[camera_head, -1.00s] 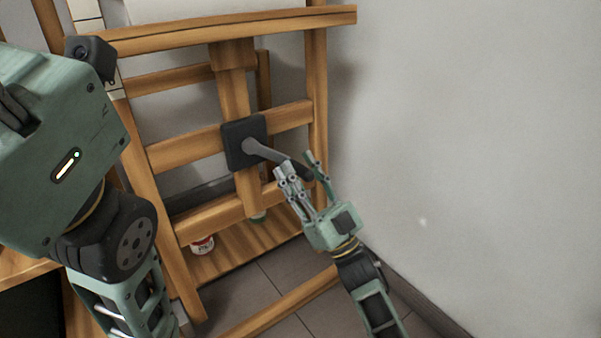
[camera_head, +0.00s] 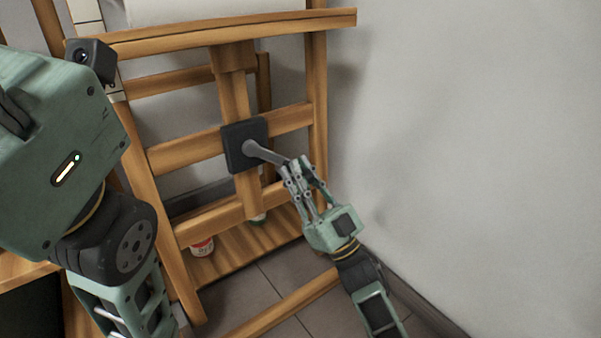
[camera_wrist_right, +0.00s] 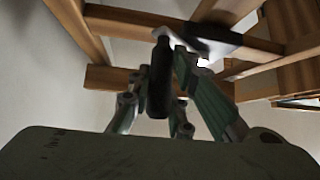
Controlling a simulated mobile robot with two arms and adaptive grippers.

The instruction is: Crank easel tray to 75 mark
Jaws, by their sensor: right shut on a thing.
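The wooden easel's tray (camera_head: 215,33) is a broad ledge across the top of the head view. Below it, a black plate (camera_head: 236,158) on the crossbar carries a grey crank arm (camera_head: 262,153) that points right and slightly down. My right gripper (camera_head: 302,170) is shut on the dark crank handle at the arm's outer end; its fingers mostly hide the handle in the head view. The dark handle (camera_wrist_right: 160,75) shows between the fingers in the right wrist view. A pale marked strip (camera_head: 84,10) runs on the left upright; its marks are too small to read. My left gripper is out of view.
A white wall (camera_head: 470,130) stands close to the right of the easel and my right arm. A white-and-red can (camera_head: 202,246) and a partly hidden green item (camera_head: 258,219) stand on the lower shelf (camera_head: 235,252). My left arm fills the left side.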

